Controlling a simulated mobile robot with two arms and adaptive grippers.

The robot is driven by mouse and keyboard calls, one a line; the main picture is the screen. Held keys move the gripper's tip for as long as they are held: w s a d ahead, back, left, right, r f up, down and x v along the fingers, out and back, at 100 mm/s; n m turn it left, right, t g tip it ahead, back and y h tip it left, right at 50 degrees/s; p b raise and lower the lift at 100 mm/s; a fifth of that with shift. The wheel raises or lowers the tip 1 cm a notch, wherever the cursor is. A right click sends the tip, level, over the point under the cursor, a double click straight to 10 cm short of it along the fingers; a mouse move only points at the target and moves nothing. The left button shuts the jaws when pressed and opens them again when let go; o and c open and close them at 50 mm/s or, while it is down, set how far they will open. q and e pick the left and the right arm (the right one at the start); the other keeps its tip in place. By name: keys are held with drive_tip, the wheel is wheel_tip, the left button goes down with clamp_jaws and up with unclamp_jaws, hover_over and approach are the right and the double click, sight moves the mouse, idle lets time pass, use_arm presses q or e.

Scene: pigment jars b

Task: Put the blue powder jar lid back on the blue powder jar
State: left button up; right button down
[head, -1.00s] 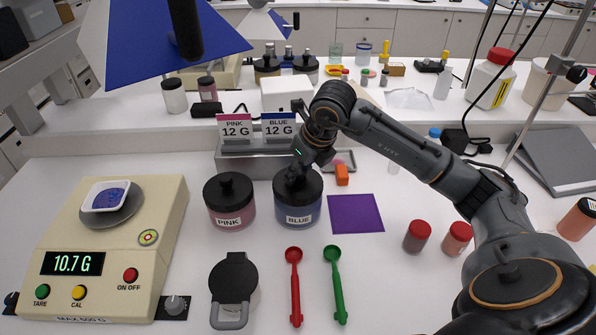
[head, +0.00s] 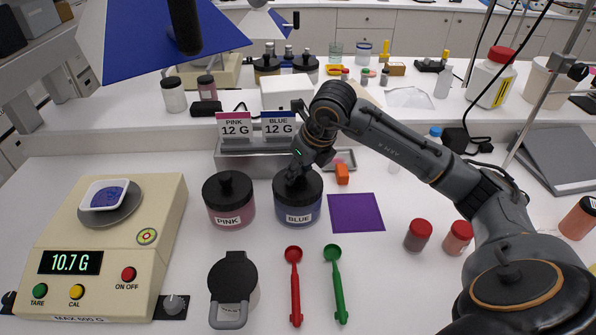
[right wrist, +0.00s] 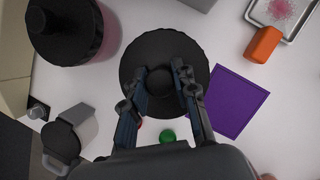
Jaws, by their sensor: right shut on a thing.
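The blue powder jar (head: 298,208) stands upright on the white bench, its label reading BLUE. Its black lid (head: 312,184) sits on the jar's mouth and looks level; I cannot tell whether it is fully seated. My right gripper (head: 298,175) comes down from above onto the lid. In the right wrist view its fingers (right wrist: 167,88) are shut on the round knob of the lid (right wrist: 135,62), which hides the jar beneath. My left gripper is in neither view.
The pink powder jar (head: 229,205), lidded, stands close to the left. A purple square (head: 356,212) lies to the right. A scale (head: 105,250) reading 10.7 G is at far left. Red (head: 294,285) and green (head: 335,285) spoons lie in front. A sign stand (head: 240,160) is behind.

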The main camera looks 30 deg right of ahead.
drive_tip(key=shift+f+b, duration=0.3)
drive_tip(key=shift+b, duration=0.1)
idle(0.6)
drive_tip(key=c, duration=1)
unclamp_jaws()
drive_tip(key=shift+o, duration=0.2)
drive_tip(key=shift+r, duration=0.1)
drive_tip(key=shift+r+p, duration=1.9)
drive_tip(key=shift+r, duration=1.05)
